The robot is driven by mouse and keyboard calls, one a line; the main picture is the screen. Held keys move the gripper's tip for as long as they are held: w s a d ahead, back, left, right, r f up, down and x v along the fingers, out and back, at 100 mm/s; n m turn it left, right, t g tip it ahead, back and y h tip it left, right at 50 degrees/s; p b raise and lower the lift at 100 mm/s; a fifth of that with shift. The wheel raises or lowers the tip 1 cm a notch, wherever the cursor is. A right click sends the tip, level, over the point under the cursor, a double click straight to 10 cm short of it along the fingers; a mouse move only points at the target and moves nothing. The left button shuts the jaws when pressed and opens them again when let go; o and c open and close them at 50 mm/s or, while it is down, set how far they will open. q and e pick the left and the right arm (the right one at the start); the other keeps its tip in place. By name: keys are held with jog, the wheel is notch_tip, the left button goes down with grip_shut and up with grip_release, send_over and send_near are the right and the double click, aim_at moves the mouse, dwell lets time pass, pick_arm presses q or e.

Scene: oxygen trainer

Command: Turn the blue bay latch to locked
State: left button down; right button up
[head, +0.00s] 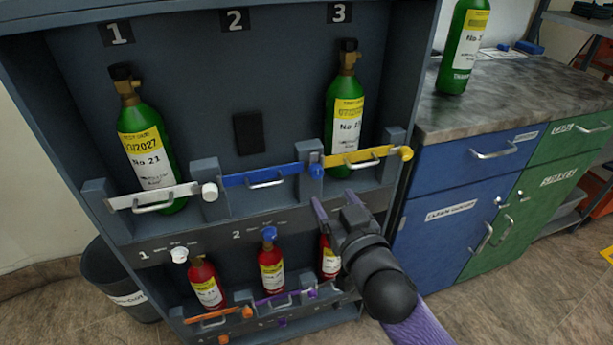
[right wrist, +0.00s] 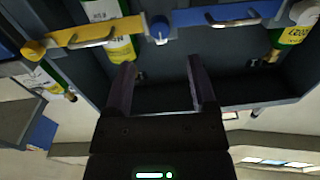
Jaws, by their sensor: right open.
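The blue bay latch is a blue bar (head: 262,177) with a metal handle across the front of upper bay 2, with a blue knob (head: 316,170) at its right end. In the right wrist view, which shows the rack upside down, the blue bar (right wrist: 215,16) is at the top right and the blue knob (right wrist: 160,30) at the top middle, with a pale mark on it. My right gripper (head: 333,197) is open and empty, just below the knob in the head view. In the wrist view its fingertips (right wrist: 160,66) point toward the knob, apart from it. My left gripper is not in view.
Bay 1 holds a green cylinder (head: 147,150) behind a white bar (head: 150,198); bay 3 holds another (head: 344,105) behind a yellow bar (head: 358,156). Bay 2 has no cylinder. Red cylinders (head: 271,268) stand in the lower row. A blue cabinet (head: 450,225) is at right.

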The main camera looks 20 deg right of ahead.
aim_at(318, 176)
jog(key=w, duration=0.2)
jog(key=w+b, duration=0.1)
jog(key=w, duration=0.2)
jog(key=shift+w+a+f+b, duration=0.2)
jog(key=shift+w+f+b, duration=0.05)
jog(key=shift+w+b, duration=0.1)
jog(key=shift+w+r, duration=0.1)
jog(key=shift+w, duration=0.4)
jog(key=shift+c, duration=0.3)
jog(key=c, duration=0.7)
grip_shut()
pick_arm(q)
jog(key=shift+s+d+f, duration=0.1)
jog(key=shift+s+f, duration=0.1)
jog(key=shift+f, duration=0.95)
